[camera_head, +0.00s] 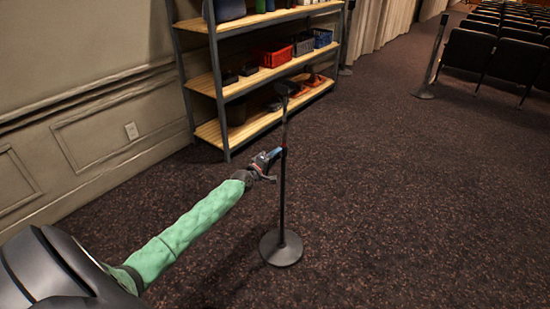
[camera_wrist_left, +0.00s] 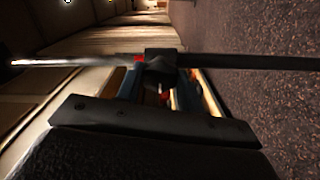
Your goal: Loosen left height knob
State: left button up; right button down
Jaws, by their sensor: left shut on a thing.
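A dark stand with a thin upright pole (camera_head: 282,205) and a round base (camera_head: 281,249) stands on the carpet. My left gripper (camera_head: 274,155) is at about mid-height on the pole, coming from the left. In the left wrist view the pole (camera_wrist_left: 245,62) runs sideways across the picture, with a dark clamp (camera_wrist_left: 162,57) on it. The dark height knob (camera_wrist_left: 158,76) sits at the clamp, between the fingers of my left gripper (camera_wrist_left: 158,88). The gripper is shut on the knob, and the fingers partly hide it. My right gripper is not in view.
A metal shelf with wooden boards (camera_head: 262,75) stands behind the pole, holding a red crate (camera_head: 273,55) and other items. A panelled wall (camera_head: 90,120) is at the left. Black posts and rows of chairs (camera_head: 487,50) are at the back right. Carpet at the right is clear.

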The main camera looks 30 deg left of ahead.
pick_arm(q)
jog(key=o, duration=1)
jog(key=shift+a, duration=0.1)
jog(key=shift+s, duration=0.15)
jog(key=s, duration=0.7)
jog(key=shift+s+a, duration=0.3)
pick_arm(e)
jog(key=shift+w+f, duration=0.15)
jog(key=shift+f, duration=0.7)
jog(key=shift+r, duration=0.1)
